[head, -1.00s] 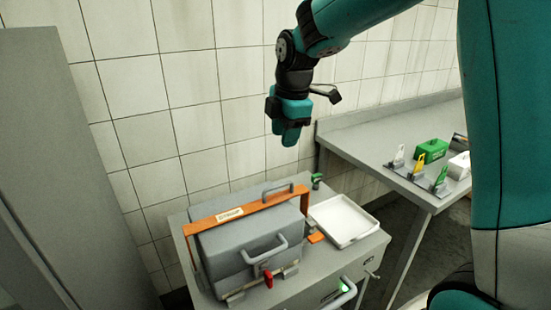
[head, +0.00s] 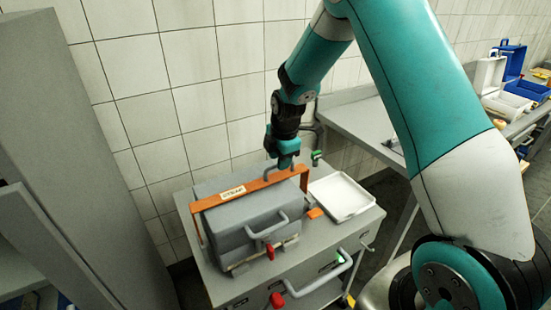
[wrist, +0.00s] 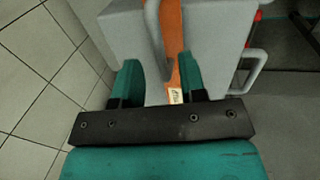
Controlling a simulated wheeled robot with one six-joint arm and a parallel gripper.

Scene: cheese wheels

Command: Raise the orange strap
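The orange strap (head: 262,183) runs across the top of a grey box (head: 243,215), with a pale label on it and ends bent down at the sides. My gripper (head: 285,164) is just above the strap's right part, close to a grey handle at the back of the box. In the wrist view my gripper (wrist: 159,80) has its two green fingers apart. The strap (wrist: 172,42) appears beyond and between them, nearer the right finger. A grey handle (wrist: 153,35) also shows between the fingers. I cannot tell whether the fingertips touch the strap.
The box stands on a grey cabinet (head: 318,250). A white tray (head: 342,196) and a small orange piece (head: 315,213) lie right of it. A front handle (head: 268,228) has a red part below it. A tall grey cabinet (head: 65,130) stands at left, a tiled wall behind.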

